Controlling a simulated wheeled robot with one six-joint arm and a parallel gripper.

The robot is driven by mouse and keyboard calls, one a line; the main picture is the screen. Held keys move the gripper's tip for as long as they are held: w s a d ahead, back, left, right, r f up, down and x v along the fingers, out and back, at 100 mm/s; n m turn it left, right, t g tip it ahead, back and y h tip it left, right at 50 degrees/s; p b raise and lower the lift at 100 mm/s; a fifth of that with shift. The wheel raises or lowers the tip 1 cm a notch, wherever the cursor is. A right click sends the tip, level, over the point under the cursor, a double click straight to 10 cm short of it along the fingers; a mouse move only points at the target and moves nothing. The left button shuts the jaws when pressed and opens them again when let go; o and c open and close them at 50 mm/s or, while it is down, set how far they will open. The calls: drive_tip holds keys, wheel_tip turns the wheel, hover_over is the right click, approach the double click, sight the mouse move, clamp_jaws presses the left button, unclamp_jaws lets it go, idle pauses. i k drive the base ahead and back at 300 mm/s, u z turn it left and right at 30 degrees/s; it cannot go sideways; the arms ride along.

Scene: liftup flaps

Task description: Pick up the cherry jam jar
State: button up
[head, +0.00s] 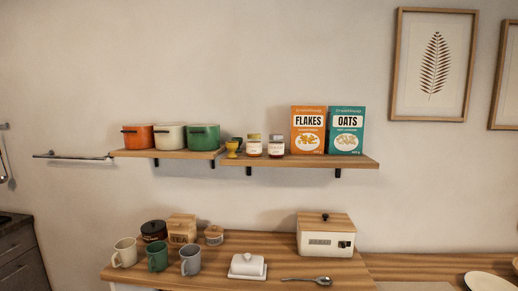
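Two small jam jars stand side by side on the right wall shelf (315,161). The left jar (254,146) has a yellowish lid and a pale label. The right jar (276,147) has a dark red band below a white label, and its lid looks whitish. The lettering is too small to read, so I cannot tell for sure which is the cherry jam; the red colour shows on the right one. My gripper is not in view.
Left of the jars are a yellow cup (232,149) and a green one behind it. Right of them stand an orange flakes box (308,130) and a teal oats box (346,131). Pots (171,137) fill the left shelf. Mugs (158,257) and a bread box (325,237) occupy the counter below.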

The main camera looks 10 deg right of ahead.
sight(276, 144)
drive_tip(key=z, duration=0.75)
drive_tip(key=i, duration=0.7)
drive_tip(key=u, duration=2.2)
